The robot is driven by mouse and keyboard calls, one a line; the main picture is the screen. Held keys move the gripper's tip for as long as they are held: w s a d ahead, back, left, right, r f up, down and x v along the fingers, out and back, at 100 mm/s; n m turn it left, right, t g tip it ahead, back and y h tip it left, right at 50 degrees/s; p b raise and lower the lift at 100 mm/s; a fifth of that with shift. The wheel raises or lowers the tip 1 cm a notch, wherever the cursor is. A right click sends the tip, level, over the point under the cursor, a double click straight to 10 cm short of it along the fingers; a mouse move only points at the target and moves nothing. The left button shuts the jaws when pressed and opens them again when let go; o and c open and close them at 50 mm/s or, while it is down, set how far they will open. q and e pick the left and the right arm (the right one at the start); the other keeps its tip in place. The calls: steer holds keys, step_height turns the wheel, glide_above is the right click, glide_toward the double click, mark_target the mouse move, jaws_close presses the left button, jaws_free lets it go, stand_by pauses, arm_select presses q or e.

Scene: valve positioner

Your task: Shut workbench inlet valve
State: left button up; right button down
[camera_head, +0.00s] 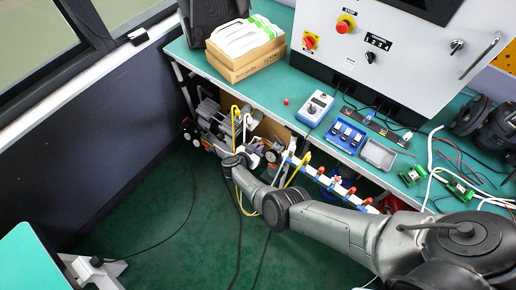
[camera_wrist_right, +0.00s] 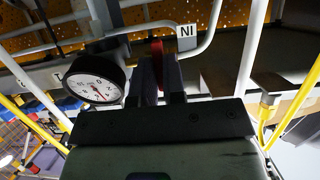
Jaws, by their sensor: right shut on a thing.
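In the right wrist view, my right gripper (camera_wrist_right: 160,85) has its two dark fingers closed around a red valve handle (camera_wrist_right: 157,50). The handle is mostly hidden between the fingers. A white label (camera_wrist_right: 187,31), reading IN upside down, sits right beside it. In the head view, my right arm reaches from the lower right to below the workbench's front edge; its fingertips are hard to make out there. My left gripper is in neither view.
A round pressure gauge (camera_wrist_right: 96,80) stands close beside the fingers. White and yellow pipes surround the gripper. A pipe row with several red fittings (camera_head: 335,185) runs below the green workbench (camera_head: 270,92). A control cabinet (camera_head: 385,55) stands on it. Green floor is open at left.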

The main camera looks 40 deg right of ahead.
steer(key=shift+f, duration=0.1)
steer(key=c, duration=1.3)
jaws_free()
steer(key=shift+o, duration=0.5)
steer(key=p+v, duration=0.2)
steer(key=v, duration=0.5)
steer(key=shift+a+r+p, duration=0.15)
steer(key=shift+r+p, duration=0.05)
steer(key=shift+p, duration=0.15)
steer(key=shift+s, duration=0.1)
